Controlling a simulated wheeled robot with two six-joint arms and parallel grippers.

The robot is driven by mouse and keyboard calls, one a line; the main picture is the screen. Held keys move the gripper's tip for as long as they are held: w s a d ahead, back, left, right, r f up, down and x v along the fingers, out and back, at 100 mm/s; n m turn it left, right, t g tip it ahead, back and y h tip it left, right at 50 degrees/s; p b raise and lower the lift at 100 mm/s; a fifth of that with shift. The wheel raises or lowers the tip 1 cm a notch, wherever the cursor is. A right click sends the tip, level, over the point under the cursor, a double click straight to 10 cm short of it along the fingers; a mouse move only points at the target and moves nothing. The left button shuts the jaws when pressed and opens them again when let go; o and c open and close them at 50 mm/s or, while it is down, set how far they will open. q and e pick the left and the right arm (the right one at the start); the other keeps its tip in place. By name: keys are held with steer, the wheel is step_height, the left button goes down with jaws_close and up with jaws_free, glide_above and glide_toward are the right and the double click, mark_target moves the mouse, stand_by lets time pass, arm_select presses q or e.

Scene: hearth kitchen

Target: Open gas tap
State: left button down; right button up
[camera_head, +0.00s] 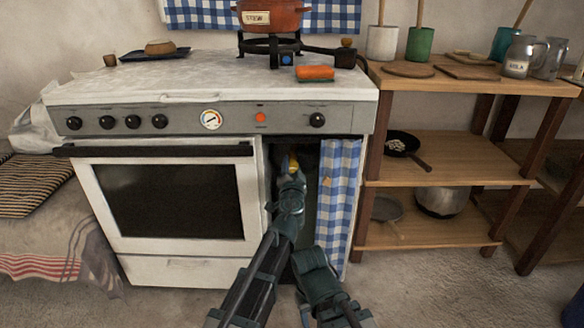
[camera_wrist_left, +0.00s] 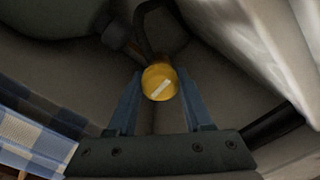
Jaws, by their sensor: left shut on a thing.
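The yellow gas tap (camera_wrist_left: 160,77) is a round knob with a pale diagonal bar on its face. It sits between the two blue-grey fingers of my left gripper (camera_wrist_left: 161,92), which is shut on it. In the head view my left gripper (camera_head: 290,172) reaches into the dark open compartment at the right of the oven, and a bit of the yellow tap (camera_head: 293,160) shows above it. A dark pipe (camera_wrist_left: 150,38) is behind the tap in the wrist view. My right arm shows low in the head view; the state of its gripper is unclear.
A blue checked curtain (camera_head: 338,195) hangs at the compartment's right side. The white stove (camera_head: 190,262) stands to the left. An orange pot (camera_head: 272,17) is on the burner, and an orange sponge (camera_head: 314,73) lies nearby. Wooden shelves (camera_head: 440,160) stand at the right.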

stand_by(0.3)
arm_select(q)
steer(key=shift+c, duration=1.5)
jaws_free()
steer(key=shift+s, duration=0.1)
